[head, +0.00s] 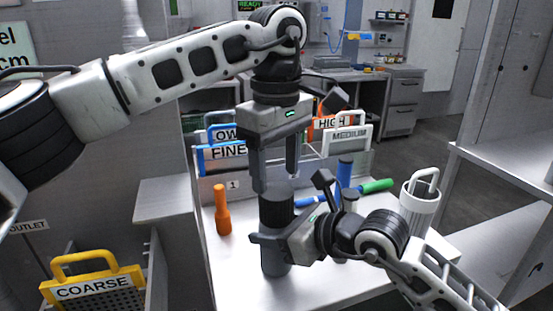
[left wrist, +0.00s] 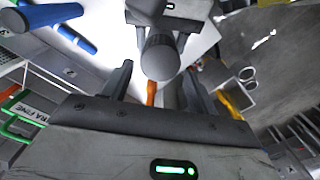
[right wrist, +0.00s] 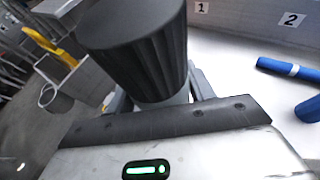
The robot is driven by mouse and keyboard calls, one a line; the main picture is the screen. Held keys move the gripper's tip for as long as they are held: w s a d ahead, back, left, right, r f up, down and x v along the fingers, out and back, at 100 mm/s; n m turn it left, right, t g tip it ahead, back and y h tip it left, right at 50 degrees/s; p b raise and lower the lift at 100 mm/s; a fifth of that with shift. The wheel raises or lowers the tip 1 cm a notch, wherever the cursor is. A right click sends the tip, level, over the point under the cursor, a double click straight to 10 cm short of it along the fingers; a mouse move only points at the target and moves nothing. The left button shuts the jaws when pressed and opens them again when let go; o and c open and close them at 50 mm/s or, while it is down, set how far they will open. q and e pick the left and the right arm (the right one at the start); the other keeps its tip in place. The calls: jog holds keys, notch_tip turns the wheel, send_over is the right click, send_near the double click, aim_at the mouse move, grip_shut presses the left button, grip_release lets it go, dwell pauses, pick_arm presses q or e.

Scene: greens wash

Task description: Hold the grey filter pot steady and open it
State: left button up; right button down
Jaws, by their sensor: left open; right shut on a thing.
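The grey filter pot (head: 275,262) stands upright on the white table, with a dark ribbed lid (head: 276,212) on top. My right gripper (head: 270,241) is shut on the pot's body below the lid. The lid (right wrist: 140,50) hides part of the body in the right wrist view. My left gripper (head: 276,182) is open and points down just above the lid, with nothing in it. In the left wrist view the round lid top (left wrist: 160,57) shows between the spread fingers. I cannot tell the exact gap between fingertips and lid.
An orange bottle-shaped thing (head: 222,208) stands left of the pot. A blue cylinder (head: 345,171), a green-ended stick (head: 377,186) and a white pot with a handle (head: 420,205) are to the right. Labelled baskets, including FINE (head: 224,158) and MEDIUM (head: 348,138), stand behind.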

aim_at(276, 190)
pick_arm(q)
jog(key=m, duration=0.2)
jog(key=r+m, duration=0.1)
jog(key=m, duration=0.2)
jog(key=shift+f+m, duration=0.1)
jog(key=shift+m, duration=0.4)
notch_tip(276, 190, down, 8)
jog(key=shift+r, duration=0.15)
